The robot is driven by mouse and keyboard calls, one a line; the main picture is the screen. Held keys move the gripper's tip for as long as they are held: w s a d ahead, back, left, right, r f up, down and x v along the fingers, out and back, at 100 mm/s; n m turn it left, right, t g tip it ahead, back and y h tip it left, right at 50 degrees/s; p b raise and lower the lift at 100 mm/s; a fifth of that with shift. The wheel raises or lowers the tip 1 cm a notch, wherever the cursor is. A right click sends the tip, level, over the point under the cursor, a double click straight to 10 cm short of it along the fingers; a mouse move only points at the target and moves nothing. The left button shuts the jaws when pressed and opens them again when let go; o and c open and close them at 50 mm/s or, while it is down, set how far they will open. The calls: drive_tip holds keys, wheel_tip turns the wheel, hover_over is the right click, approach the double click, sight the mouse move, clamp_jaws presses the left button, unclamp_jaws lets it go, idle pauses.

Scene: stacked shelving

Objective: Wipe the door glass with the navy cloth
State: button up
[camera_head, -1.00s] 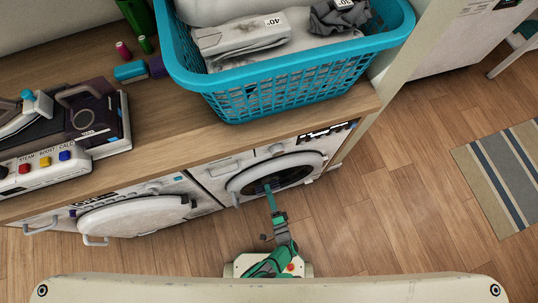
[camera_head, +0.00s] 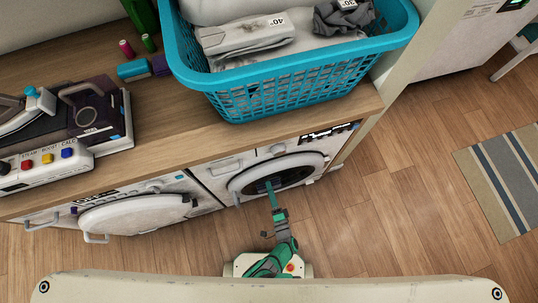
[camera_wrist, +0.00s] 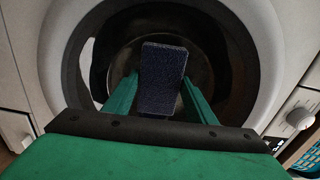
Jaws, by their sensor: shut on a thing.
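The navy cloth (camera_wrist: 162,78) is a dark, flat, folded pad standing up between the fingers of my gripper (camera_wrist: 160,97) in the wrist view. My gripper is shut on it. Behind the cloth is the round dark door glass (camera_wrist: 205,65) of the right-hand washing machine, framed by a pale ring. In the head view, my gripper (camera_head: 270,190) reaches up to the lower left part of this door glass (camera_head: 290,176). I cannot tell whether the cloth touches the glass. The cloth hides part of the glass in the wrist view.
Another front-loading machine (camera_head: 140,214) stands to the left. The wooden worktop (camera_head: 180,150) above holds a turquoise laundry basket (camera_head: 290,92), an iron station (camera_head: 50,165) and small spools. Open wooden floor (camera_head: 390,220) lies to the right, with a striped rug (camera_head: 505,175).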

sight(277, 186)
drive_tip(key=shift+w+d, duration=0.25)
drive_tip(key=shift+d, duration=0.55)
drive_tip(key=shift+w+d, duration=0.2)
drive_tip(key=shift+d, duration=0.6)
drive_tip(key=shift+w+d, duration=0.35)
drive_tip(key=shift+d, duration=0.5)
drive_tip(key=shift+w+d, duration=0.35)
drive_tip(key=shift+d, duration=0.5)
drive_tip(key=shift+s+a, duration=0.1)
drive_tip(key=shift+s+a, duration=0.25)
drive_tip(key=shift+a, duration=0.75)
drive_tip(key=shift+s+a, duration=0.25)
drive_tip(key=shift+a, duration=0.7)
drive_tip(key=shift+d+r, duration=0.15)
drive_tip(key=shift+r, duration=0.4)
drive_tip(key=shift+d+r, duration=0.15)
drive_tip(key=shift+r, duration=0.35)
drive_tip(key=shift+w+d, duration=0.35)
drive_tip(key=shift+d, duration=0.55)
drive_tip(key=shift+w+d, duration=0.35)
drive_tip(key=shift+d, duration=0.5)
drive_tip(key=s+a, duration=0.2)
drive_tip(key=a, duration=0.5)
drive_tip(key=shift+s, duration=0.2)
